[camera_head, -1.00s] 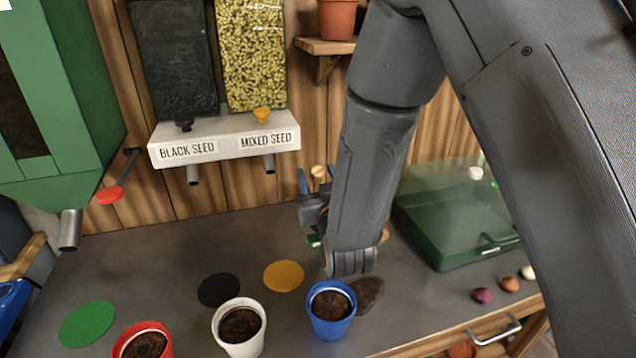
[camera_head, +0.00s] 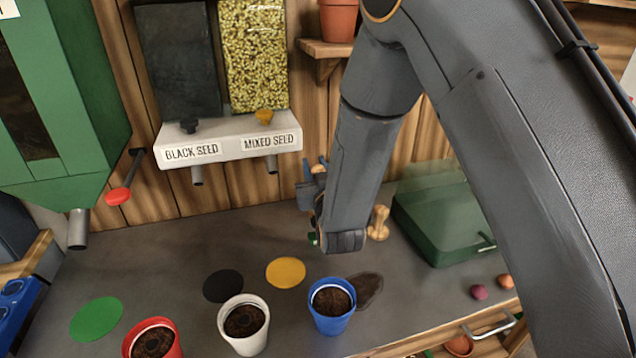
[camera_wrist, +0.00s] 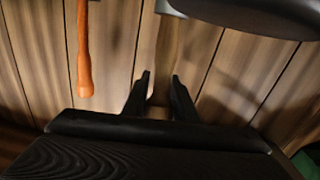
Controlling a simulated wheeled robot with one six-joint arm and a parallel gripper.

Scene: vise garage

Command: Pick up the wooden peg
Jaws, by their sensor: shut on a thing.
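My gripper (camera_wrist: 162,85) shows in the wrist view as two dark fingers a small gap apart, with a wooden piece, which I take as the wooden peg (camera_wrist: 158,113), low between them. In the head view the peg's light wooden end (camera_head: 319,170) shows at my gripper, above the bench near the back wall; my arm hides most of it. Another turned wooden piece with a round knob (camera_head: 379,222) stands on the bench, right of my forearm and apart from my gripper.
Red (camera_head: 152,342), white (camera_head: 243,325) and blue (camera_head: 332,306) pots of soil stand along the front. A green translucent case (camera_head: 441,222) lies at right. A seed dispenser (camera_head: 228,140) hangs on the wall. An orange handle (camera_wrist: 84,60) is near my gripper at left.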

